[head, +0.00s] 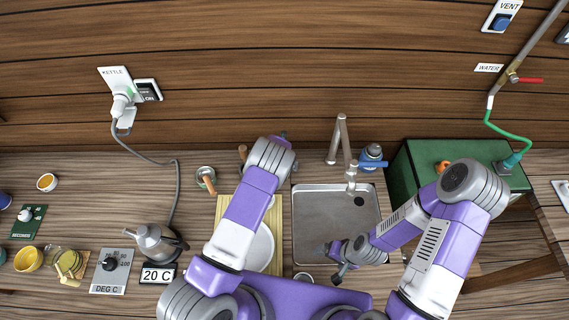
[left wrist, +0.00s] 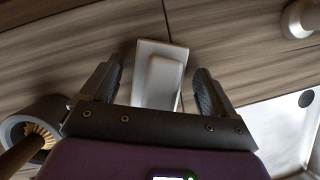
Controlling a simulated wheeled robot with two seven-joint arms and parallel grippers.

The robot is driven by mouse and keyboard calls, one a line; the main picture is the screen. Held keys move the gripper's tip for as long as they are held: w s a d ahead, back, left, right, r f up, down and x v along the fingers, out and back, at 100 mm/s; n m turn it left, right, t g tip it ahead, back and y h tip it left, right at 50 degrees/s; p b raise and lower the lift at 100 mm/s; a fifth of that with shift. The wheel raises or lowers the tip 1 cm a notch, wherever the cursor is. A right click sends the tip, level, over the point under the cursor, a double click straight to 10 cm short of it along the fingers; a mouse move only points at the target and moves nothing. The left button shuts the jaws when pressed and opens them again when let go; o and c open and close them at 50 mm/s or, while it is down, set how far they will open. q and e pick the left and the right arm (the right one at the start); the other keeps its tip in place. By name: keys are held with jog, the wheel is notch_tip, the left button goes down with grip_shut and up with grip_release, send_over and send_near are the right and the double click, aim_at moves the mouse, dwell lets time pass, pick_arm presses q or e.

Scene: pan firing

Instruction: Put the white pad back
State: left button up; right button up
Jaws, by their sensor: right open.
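A plain white slab (left wrist: 167,72), which looks like the white pad, shows in the left wrist view. It lies on or in a larger white rectangular piece (left wrist: 143,88) on the wooden surface. My left gripper (left wrist: 159,70) is open, with one finger on each side of these white pieces. I cannot tell whether the fingers touch them. In the head view my left arm hides this spot at the back of the counter. My right gripper (head: 340,268) is open over the front of the sink, with nothing seen in it.
The steel sink (head: 322,212) and its tap (head: 342,130) are right of my left arm. A round pot (left wrist: 22,128) with a brush is at lower left in the wrist view. A board with a white plate (head: 262,250) lies under my left arm. A kettle (head: 155,243) stands farther left.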

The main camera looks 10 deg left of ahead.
pick_arm(q)
jog(key=shift+r, duration=0.45)
jog(key=d+v, duration=0.1)
jog(key=v, duration=1)
jog(key=shift+s+a+r+p, duration=0.2)
jog(key=shift+a+p, duration=0.1)
jog(key=shift+a, duration=0.2)
jog(key=shift+f, duration=0.1)
